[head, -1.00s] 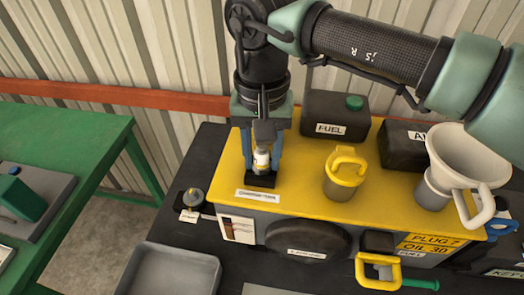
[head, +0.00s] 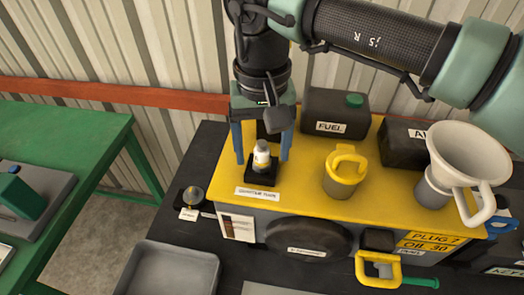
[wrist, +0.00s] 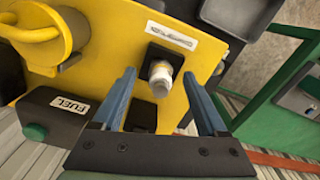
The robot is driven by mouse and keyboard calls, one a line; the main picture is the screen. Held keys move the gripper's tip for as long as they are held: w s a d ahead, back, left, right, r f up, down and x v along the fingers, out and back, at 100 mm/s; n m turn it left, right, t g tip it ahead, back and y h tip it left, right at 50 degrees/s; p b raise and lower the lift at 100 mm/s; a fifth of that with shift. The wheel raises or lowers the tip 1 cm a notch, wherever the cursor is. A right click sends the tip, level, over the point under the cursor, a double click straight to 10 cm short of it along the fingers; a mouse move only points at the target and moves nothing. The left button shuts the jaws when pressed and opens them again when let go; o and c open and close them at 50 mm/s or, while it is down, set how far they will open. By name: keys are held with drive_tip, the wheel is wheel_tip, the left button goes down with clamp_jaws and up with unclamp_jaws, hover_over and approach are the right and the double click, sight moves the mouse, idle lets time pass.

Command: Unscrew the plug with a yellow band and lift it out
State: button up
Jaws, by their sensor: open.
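A small plug (head: 261,157) with a white body and a grey top stands upright in a black square seat on the yellow deck (head: 305,200). A faint yellowish band seems to show on it, but this is too small to be sure. It also shows in the wrist view (wrist: 161,78), below the middle of its label. My gripper (head: 262,160) is above the seat with its two blue fingers apart, one on each side of the plug. In the wrist view my gripper (wrist: 158,74) shows gaps between both fingers and the plug.
A yellow handled cap (head: 345,172) and a white funnel (head: 467,150) stand to the right on the deck. A black fuel can (head: 336,114) is behind. A grey tray (head: 170,270) lies at front left. A green table (head: 65,150) stands at left.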

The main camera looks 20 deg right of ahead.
wheel_tip(320, 180, up, 12)
drive_tip(key=b, duration=0.1)
